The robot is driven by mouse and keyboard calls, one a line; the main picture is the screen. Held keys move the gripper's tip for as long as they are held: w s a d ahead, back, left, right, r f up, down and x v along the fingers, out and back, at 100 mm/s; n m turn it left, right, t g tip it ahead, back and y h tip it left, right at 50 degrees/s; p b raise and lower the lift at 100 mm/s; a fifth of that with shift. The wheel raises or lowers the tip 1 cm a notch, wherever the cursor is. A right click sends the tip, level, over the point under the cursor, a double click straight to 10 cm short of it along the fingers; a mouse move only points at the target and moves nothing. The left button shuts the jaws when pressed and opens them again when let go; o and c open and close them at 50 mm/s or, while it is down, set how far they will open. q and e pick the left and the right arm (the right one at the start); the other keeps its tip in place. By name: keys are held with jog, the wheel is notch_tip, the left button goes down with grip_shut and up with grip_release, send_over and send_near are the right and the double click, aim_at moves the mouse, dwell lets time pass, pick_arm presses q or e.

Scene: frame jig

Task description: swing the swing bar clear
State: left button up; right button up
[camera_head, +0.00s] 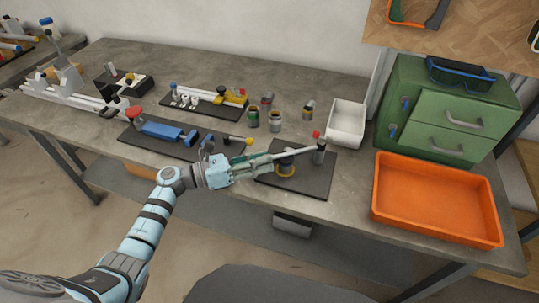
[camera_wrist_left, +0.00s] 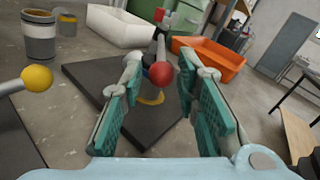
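The swing bar (camera_head: 296,151) is a light grey rod running from a dark upright post (camera_head: 319,156) with a red top, over a black base plate (camera_head: 311,184). In the left wrist view, its near end carries a red ball (camera_wrist_left: 161,75). A part with a yellow ring (camera_head: 286,171) sits on the plate beneath the bar. My left gripper (camera_head: 264,164) is at the bar's near end, above the plate's left edge. Its teal-padded fingers are apart, with the red ball between them in the wrist view; I see no contact. The fingers hide the ball in the head view. My right gripper is not visible.
A fixture with a blue block (camera_head: 160,131) and a yellow-ended lever (camera_head: 237,139) stands left of the gripper. Several small cans (camera_head: 275,121) and a white bin (camera_head: 347,122) are behind. An orange tray (camera_head: 436,234) and green drawer cabinet (camera_head: 445,110) stand to the right.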

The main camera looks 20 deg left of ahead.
aim_at(294, 153)
pick_arm(q)
jog(key=shift+w+d, duration=0.45)
jog(key=shift+d, duration=0.15)
jog(key=shift+w+d, duration=0.15)
jog(key=shift+d, duration=0.3)
jog(key=shift+c, duration=0.4)
grip_shut()
